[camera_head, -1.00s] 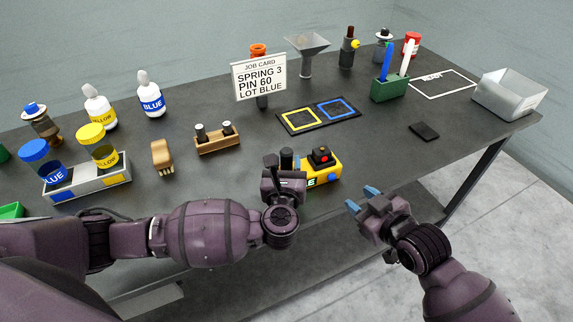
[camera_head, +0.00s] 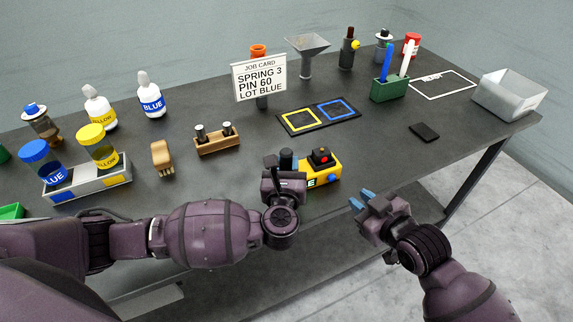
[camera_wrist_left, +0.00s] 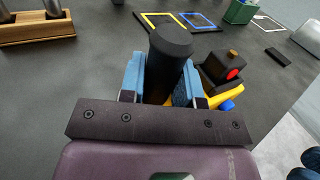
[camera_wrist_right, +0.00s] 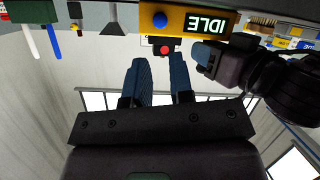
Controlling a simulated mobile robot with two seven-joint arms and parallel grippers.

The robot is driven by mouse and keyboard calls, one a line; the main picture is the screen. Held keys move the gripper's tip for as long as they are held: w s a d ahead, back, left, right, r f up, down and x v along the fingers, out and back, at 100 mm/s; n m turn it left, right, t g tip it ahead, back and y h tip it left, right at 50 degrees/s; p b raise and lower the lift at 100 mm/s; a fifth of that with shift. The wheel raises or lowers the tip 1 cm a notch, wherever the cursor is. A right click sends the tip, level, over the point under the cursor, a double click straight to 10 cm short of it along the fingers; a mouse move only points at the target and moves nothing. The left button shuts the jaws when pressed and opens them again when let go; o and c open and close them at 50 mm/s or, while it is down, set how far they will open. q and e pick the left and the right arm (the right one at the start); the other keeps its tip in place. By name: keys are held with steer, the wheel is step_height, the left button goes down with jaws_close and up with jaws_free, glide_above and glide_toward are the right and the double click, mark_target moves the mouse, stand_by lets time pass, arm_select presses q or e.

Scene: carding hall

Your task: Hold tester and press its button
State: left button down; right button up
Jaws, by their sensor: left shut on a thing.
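The yellow tester (camera_head: 325,172) stands near the table's front edge. It has a black block with a red button (camera_head: 323,154) on top, and a blue button (camera_wrist_right: 160,20) beside a display reading IDLE, upside down in the right wrist view (camera_wrist_right: 207,24). My left gripper (camera_wrist_left: 160,82) is shut on the tester's dark upright handle (camera_wrist_left: 171,45), with one blue finger on each side. My right gripper (camera_head: 363,198) is open and empty, right of the tester and apart from it. In the right wrist view its fingers (camera_wrist_right: 161,70) point towards the tester with a gap between them.
A job card (camera_head: 260,78) reads SPRING 3, PIN 60, LOT BLUE. Behind the tester lies a mat (camera_head: 318,115) with yellow and blue squares. A wooden block (camera_head: 217,140) with pins stands to the left. A small black pad (camera_head: 424,132) lies to the right, with bare table around it.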

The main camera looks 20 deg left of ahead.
jaws_close()
stand_by(1.4)
